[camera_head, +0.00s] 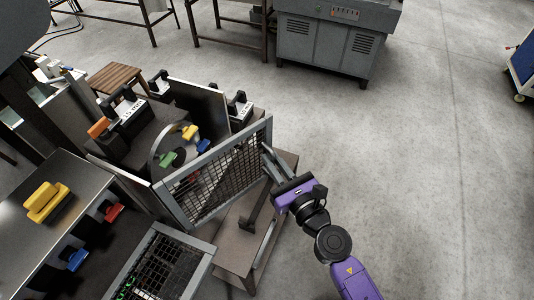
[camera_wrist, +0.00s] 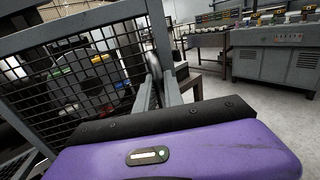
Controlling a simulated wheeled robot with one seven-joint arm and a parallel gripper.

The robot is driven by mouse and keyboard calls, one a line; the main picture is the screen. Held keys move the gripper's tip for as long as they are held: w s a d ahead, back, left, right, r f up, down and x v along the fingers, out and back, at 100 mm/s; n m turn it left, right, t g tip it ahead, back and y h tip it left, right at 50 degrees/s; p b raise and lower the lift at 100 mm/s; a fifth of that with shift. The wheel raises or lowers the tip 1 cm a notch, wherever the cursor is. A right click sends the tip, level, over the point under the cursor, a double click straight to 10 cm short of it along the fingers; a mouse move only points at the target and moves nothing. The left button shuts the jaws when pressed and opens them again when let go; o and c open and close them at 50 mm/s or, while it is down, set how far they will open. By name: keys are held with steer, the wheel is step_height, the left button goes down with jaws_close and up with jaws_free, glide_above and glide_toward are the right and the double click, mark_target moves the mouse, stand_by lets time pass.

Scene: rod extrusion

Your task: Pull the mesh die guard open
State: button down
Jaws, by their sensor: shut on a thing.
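The mesh die guard (camera_head: 222,172) is a grey framed panel with black mesh, standing upright and angled in front of the machine's round die face (camera_head: 178,142). My purple gripper (camera_head: 270,160) is at the guard's right edge, its fingers shut on the guard there. In the wrist view the guard (camera_wrist: 75,62) fills the left side, and the gripper's fingers (camera_wrist: 160,88) reach to its right frame edge. The exact contact is partly hidden by the fingers. Coloured handles behind the mesh show through it.
A brown stand (camera_head: 243,235) is below the guard. Another mesh panel (camera_head: 160,268) lies at the lower left, near a metal cover with a yellow handle (camera_head: 45,202). A grey cabinet (camera_head: 337,38) stands at the back. The floor to the right is clear.

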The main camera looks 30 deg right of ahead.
steer(key=s+a+m+g+h, duration=0.1)
steer(key=s+a+m+h, duration=0.1)
steer(key=s, duration=0.5)
steer(key=s+a+m+g+h+p, duration=0.1)
steer(key=s+a+m+h, duration=0.1)
steer(key=s+a+h, duration=0.2)
steer(key=s+a+m+g+h, duration=0.1)
steer(key=s+a+h, duration=0.3)
steer(key=s, duration=0.7)
steer(key=shift+s+a+m, duration=0.3)
steer(key=shift+a+m, duration=0.6)
steer(key=c, duration=1.5)
jaws_free()
steer(key=shift+o, duration=0.2)
